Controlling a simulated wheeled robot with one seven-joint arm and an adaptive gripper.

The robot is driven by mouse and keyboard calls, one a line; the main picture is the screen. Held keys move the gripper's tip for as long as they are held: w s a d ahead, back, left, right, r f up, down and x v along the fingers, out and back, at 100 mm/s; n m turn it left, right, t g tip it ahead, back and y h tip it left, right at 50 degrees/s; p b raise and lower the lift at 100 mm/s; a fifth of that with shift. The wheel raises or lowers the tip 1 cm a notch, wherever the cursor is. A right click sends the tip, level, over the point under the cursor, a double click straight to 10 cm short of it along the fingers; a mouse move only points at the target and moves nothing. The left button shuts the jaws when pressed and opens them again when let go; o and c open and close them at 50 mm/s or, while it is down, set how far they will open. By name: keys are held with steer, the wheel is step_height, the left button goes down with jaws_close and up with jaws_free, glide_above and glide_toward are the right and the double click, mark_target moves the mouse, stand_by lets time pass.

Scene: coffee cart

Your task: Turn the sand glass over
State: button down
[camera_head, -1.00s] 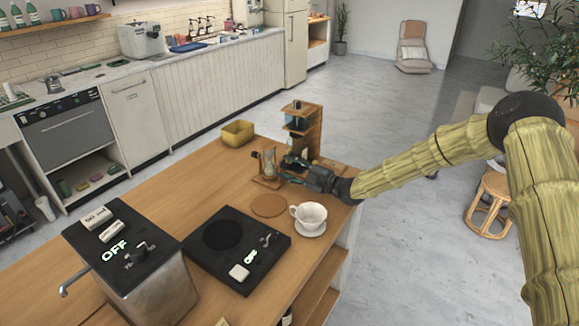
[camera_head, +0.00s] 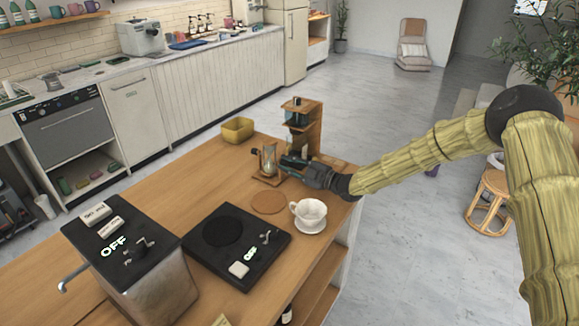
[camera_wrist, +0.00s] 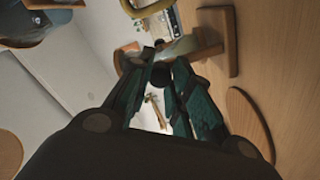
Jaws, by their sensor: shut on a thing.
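The sand glass (camera_head: 268,158) has a clear glass body in a wooden stand, on the wooden counter (camera_head: 160,215) in the head view. In the wrist view its pale glass (camera_wrist: 182,46) shows just beyond the fingertips, with the wooden base plate (camera_wrist: 233,42) to its right. My gripper (camera_head: 285,161) reaches it from the right. In the wrist view the dark green fingers of my gripper (camera_wrist: 163,66) come together at a dark round part by the glass, and they are shut on the sand glass. The fingers hide part of it, and the sand level is too small to tell.
A wooden stand with shelves (camera_head: 313,125) is close behind my gripper. A yellow bin (camera_head: 237,131) is behind the sand glass. In front are a round brown coaster (camera_head: 269,202), a white cup (camera_head: 310,212) on a saucer and a black scale-like plate (camera_head: 200,258).

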steer(key=m+b, duration=0.2)
steer(key=m, duration=0.1)
steer(key=shift+f+m+b, duration=0.1)
steer(key=shift+m+b, duration=0.2)
steer(key=shift+b, duration=0.1)
steer(key=shift+m+b, duration=0.7)
steer(key=shift+m, duration=1.6)
steer(key=shift+r, duration=0.2)
steer(key=c, duration=1.3)
jaws_free()
steer(key=v, duration=1.2)
